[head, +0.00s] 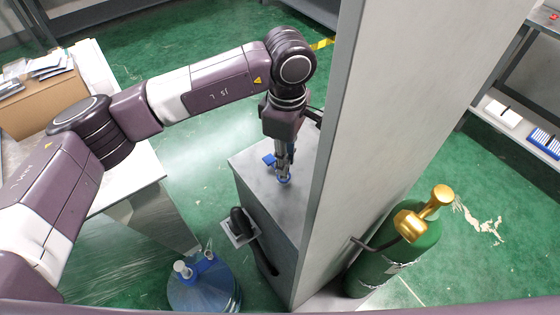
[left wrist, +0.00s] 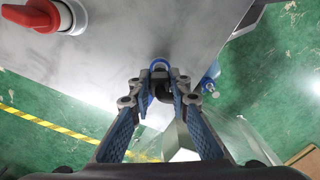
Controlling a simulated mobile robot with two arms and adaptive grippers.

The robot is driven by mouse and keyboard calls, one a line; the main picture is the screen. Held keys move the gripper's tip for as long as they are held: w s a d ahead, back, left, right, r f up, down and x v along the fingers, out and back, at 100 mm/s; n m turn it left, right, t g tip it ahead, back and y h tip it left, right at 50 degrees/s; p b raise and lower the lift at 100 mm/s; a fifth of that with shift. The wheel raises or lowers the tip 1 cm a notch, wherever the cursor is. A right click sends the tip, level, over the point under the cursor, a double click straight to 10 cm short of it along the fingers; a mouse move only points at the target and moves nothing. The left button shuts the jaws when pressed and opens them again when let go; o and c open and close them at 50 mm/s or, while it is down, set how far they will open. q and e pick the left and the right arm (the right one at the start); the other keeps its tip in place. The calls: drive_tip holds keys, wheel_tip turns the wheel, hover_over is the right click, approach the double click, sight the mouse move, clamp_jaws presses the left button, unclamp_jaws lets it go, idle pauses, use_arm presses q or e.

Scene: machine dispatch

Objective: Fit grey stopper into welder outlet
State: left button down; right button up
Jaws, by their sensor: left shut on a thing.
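The welder (head: 258,182) is a grey cabinet below a tall grey panel; its grey face also shows in the left wrist view (left wrist: 112,45). My left gripper (head: 284,170) points down at the cabinet top. In the left wrist view its fingertips (left wrist: 161,88) are shut on a small dark grey piece, apparently the stopper (left wrist: 161,90). My right gripper is not in view.
A red knob (left wrist: 45,15) is on the welder. A black handle (head: 241,222) hangs on its side. A blue water jug (head: 203,288) and a green gas cylinder (head: 395,255) stand on the floor. A table (head: 135,185) is left.

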use_arm(q)
drive_tip(key=shift+f+b, duration=1.2)
drive_tip(key=shift+f, duration=0.05)
drive_tip(key=shift+s+f+b, duration=0.15)
drive_tip(key=shift+f+b, duration=0.1)
drive_tip(key=shift+b, duration=0.1)
idle(0.4)
drive_tip(key=c, duration=2.2)
unclamp_jaws()
drive_tip(key=shift+a, duration=0.1)
drive_tip(key=o, duration=0.5)
drive_tip(key=shift+d, duration=0.2)
drive_tip(key=shift+c, duration=0.2)
drive_tip(key=o, duration=0.4)
drive_tip(key=shift+a+r, duration=0.1)
drive_tip(key=shift+r, duration=0.15)
drive_tip(key=shift+r+p, duration=0.4)
drive_tip(key=shift+r, duration=0.75)
drive_tip(key=shift+r+p, duration=0.5)
drive_tip(key=shift+r, duration=1.25)
